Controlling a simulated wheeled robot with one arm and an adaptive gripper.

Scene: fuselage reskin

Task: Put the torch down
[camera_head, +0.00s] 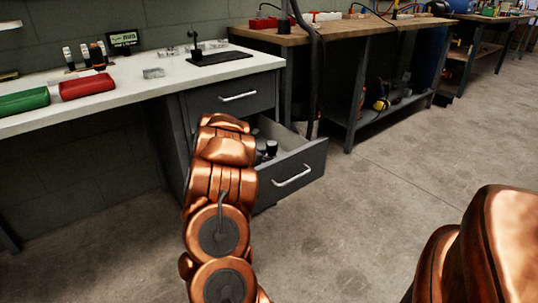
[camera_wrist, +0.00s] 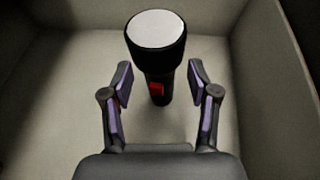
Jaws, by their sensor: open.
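The torch (camera_wrist: 157,57) is black with a pale round lens face and a red switch. In the wrist view it appears to stand lens end up on the floor of the open drawer (camera_wrist: 70,85). My gripper (camera_wrist: 160,72) is open, with one finger on each side of the torch's body and a visible gap on both sides. In the head view the open lower drawer (camera_head: 310,163) holds dark items; I cannot tell which is the torch. My arm hides the gripper there.
The drawer walls are close around my gripper. A wooden workbench (camera_head: 345,30) stands to the right. The concrete floor in front is clear.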

